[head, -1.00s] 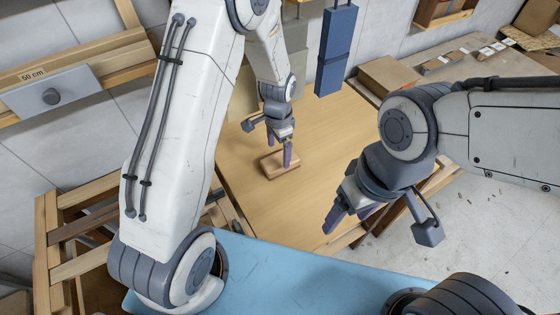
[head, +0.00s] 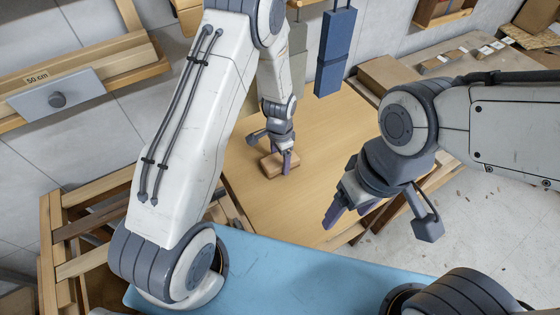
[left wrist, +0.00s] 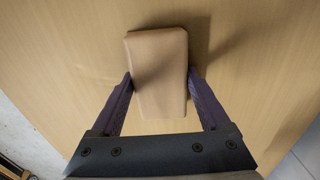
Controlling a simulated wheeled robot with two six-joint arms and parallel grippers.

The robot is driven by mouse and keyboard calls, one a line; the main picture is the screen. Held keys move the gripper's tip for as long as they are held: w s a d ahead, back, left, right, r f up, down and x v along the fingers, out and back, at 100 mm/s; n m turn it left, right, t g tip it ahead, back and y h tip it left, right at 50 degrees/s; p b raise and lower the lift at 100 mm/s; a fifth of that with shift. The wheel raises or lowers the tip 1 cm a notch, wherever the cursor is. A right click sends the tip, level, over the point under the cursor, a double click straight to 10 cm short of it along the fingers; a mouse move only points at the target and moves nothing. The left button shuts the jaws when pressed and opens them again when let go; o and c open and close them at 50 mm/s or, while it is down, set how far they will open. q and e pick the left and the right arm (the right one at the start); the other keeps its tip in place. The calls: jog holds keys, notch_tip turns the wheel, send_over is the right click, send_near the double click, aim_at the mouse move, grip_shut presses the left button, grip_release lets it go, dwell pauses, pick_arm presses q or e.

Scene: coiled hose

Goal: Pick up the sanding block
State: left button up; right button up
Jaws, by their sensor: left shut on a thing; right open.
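The sanding block (head: 268,167) is a light brown, rounded rectangular block on the wooden table (head: 315,140). It also fills the middle of the left wrist view (left wrist: 158,70). My left gripper (head: 286,161) points down at the block. In the left wrist view its two purple fingers (left wrist: 160,85) press on the block's two long sides, shut on it. The block seems to rest on or very near the table; I cannot tell if there is a gap. My right gripper (head: 350,212) is open and empty, over the table's front right edge.
A blue hanging case (head: 334,52) is on the wall behind the table. A cardboard box (head: 385,75) and a bench with small labelled pieces stand at the back right. Wooden frames (head: 75,225) stand at the left. The table around the block is clear.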

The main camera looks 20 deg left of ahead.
aim_at(280, 158)
pick_arm(q)
jog(key=shift+r, duration=0.1)
jog(key=shift+r, duration=0.5)
notch_tip(280, 158, up, 3)
jog(key=shift+w+f+b, duration=0.1)
jog(key=shift+f+b, duration=0.05)
jog(key=shift+b, duration=0.65)
jog(key=s+d+r+b, duration=0.2)
jog(key=d+r, duration=0.5)
jog(key=d, duration=0.4)
jog(key=shift+s+d+b, duration=0.2)
jog(key=shift+s+b, duration=0.1)
jog(key=shift+s, duration=0.15)
jog(key=shift+r, duration=0.1)
